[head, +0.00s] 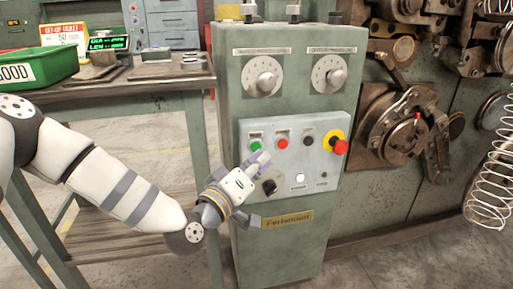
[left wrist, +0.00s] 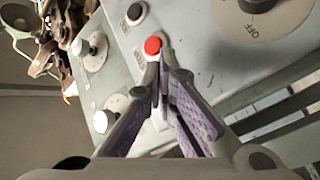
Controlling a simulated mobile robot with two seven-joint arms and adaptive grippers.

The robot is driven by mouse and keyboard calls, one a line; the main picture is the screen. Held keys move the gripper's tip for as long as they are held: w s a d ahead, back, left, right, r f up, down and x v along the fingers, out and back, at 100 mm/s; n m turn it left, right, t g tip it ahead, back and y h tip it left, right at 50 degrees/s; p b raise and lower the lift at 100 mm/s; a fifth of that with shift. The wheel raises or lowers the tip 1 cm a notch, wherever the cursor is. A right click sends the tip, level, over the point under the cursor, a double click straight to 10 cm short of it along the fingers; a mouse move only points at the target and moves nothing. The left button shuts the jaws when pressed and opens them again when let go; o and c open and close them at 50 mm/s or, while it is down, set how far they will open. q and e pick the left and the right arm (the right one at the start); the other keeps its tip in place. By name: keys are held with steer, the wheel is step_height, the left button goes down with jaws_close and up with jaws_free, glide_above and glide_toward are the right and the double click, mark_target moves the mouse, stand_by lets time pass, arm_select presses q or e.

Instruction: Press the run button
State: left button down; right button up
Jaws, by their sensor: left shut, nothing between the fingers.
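The grey control panel (head: 318,165) on the green cabinet carries a green button (head: 256,146), a red button (head: 282,143) and a black button (head: 308,139) in a row. In the left wrist view the closed fingertips (left wrist: 162,66) lie just below the red button (left wrist: 152,46), with the black button (left wrist: 136,12) beyond. The green button is not visible there, probably behind the fingers. My right gripper is not in view.
A red mushroom button on a yellow collar (head: 339,146) stands out at the panel's right. A black rotary switch (head: 269,186) sits close below my gripper. Two dials (head: 264,77) are above. A bench (head: 130,84) with a green bin (head: 35,65) is at left.

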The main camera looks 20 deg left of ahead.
arm_select(q)
steer(key=shift+w+a, duration=0.1)
steer(key=shift+w, duration=0.05)
steer(key=shift+w+a, duration=0.15)
steer(key=shift+w, duration=0.05)
stand_by(0.3)
steer(key=shift+w+a, duration=0.25)
steer(key=shift+w, duration=0.1)
stand_by(0.8)
steer(key=shift+s+d+p, duration=0.4)
steer(key=shift+s+d, duration=0.05)
steer(key=shift+s, duration=0.25)
steer(key=shift+d, duration=0.1)
steer(key=shift+s+d+p, duration=0.3)
steer(key=shift+s+d, duration=0.15)
steer(key=shift+s, duration=0.25)
steer(key=shift+s+d+p, duration=0.35)
steer(key=shift+s+d, duration=0.05)
steer(key=shift+s, duration=0.25)
steer(key=shift+s+d+p, duration=0.3)
steer(key=shift+s+d, duration=0.15)
steer(key=shift+s, duration=0.25)
